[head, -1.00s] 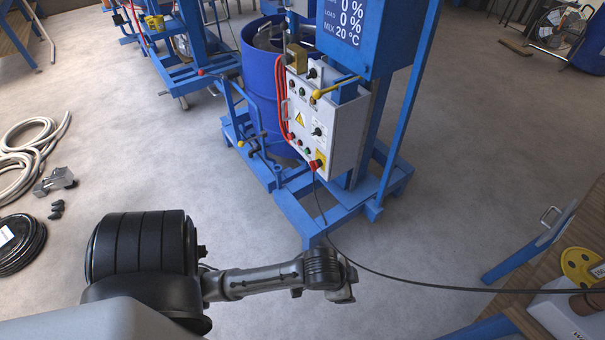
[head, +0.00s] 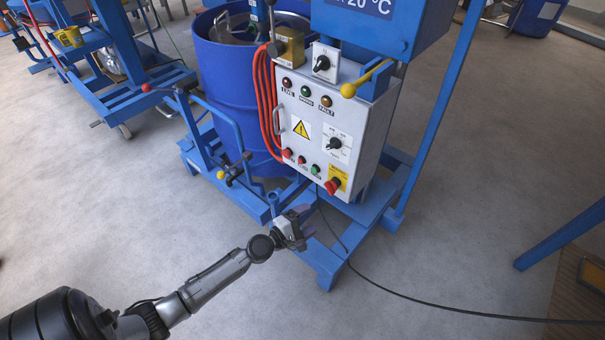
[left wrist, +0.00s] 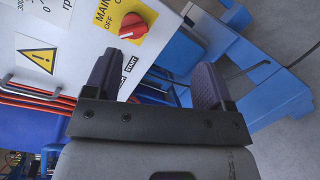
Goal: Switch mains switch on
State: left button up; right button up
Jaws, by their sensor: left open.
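The mains switch is a red rotary knob (head: 333,187) on a yellow plate (head: 341,174), at the lower right corner of the white control box front. In the left wrist view the red knob (left wrist: 133,27) is at the top, with "MAIN" and "OFF" lettering on its yellow plate (left wrist: 113,14). A white mark on the knob lies on the side near "OFF"; its exact setting is hard to tell. My left gripper (head: 304,223) is below and left of the knob, apart from it. The left wrist view shows its two dark fingers (left wrist: 155,80) spread and empty. My right gripper is out of view.
The white control box (head: 318,140) has other knobs, lamps and buttons. Orange cables (head: 265,105) hang at its left. The blue mixer frame (head: 325,262) and blue drum (head: 232,90) stand close by.

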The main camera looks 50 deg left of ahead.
aim_at(327, 190)
pick_arm(q)
jog(key=w+a+n+y, duration=0.1)
jog(key=w+n, duration=0.1)
jog(key=w, duration=0.2)
jog(key=w+a+n+y+b, duration=0.1)
jog(key=w+n, duration=0.1)
jog(key=w, duration=0.2)
jog(key=w+a+r+n+y+b, duration=0.1)
jog(key=w+n, duration=0.1)
jog(key=w, duration=0.2)
jog(key=shift+t+y, duration=0.3)
jog(key=shift+t, duration=0.1)
jog(key=shift+w+b, duration=0.4)
jog(key=shift+w, duration=0.7)
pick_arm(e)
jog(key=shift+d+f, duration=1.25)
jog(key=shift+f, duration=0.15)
pick_arm(q)
jog(key=shift+c, duration=0.2)
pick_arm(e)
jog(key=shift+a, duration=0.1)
pick_arm(q)
jog(key=c, duration=0.9)
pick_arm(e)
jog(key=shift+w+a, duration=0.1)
